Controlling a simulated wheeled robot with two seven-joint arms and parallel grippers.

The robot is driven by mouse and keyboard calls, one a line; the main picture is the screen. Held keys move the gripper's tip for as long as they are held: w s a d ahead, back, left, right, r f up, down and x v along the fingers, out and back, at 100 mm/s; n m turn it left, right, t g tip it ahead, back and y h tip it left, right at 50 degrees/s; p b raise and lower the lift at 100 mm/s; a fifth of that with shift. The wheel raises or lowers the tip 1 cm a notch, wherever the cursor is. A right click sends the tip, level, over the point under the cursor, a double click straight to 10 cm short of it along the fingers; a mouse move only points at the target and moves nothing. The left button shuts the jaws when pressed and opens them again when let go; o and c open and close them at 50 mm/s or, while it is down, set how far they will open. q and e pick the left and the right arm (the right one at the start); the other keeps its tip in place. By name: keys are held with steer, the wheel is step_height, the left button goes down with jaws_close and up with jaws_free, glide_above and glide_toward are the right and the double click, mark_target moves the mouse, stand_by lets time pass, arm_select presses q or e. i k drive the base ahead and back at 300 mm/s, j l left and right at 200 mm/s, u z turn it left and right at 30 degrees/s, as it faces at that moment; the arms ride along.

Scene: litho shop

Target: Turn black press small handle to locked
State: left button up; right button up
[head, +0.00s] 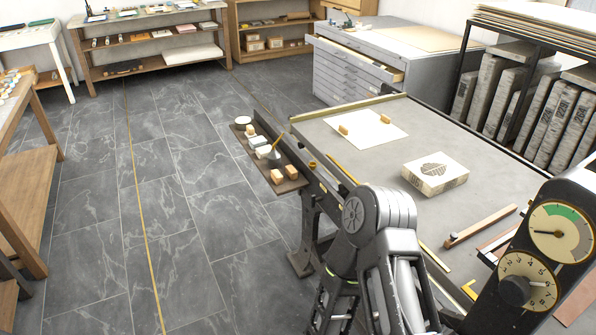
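A black upright housing (561,207) stands at the lower right and looks like part of the black press. It carries a round gauge (559,232) with a green sector. Below the gauge is a numbered dial (541,270) with a black knob (515,291). I cannot tell whether this knob is the small handle, and no other handle shows clearly. One of my grey arms rises from the bottom centre, left of the housing, and hides part of the bed edge. Neither gripper's fingertips show.
The grey bed (350,165) holds a white sheet (365,150), a printed block (435,175) and a wooden bar (480,226). A side shelf (292,184) with small items runs along its left edge. The tiled floor (190,230) at left is open.

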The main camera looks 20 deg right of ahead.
mark_target(314, 200)
steer(key=i+j+z, duration=0.15)
steer(key=i+z, duration=0.25)
steer(key=i+j+z, duration=0.4)
steer(key=i, duration=0.25)
steer(key=i+j+z, duration=0.4)
steer(key=i+l, duration=0.05)
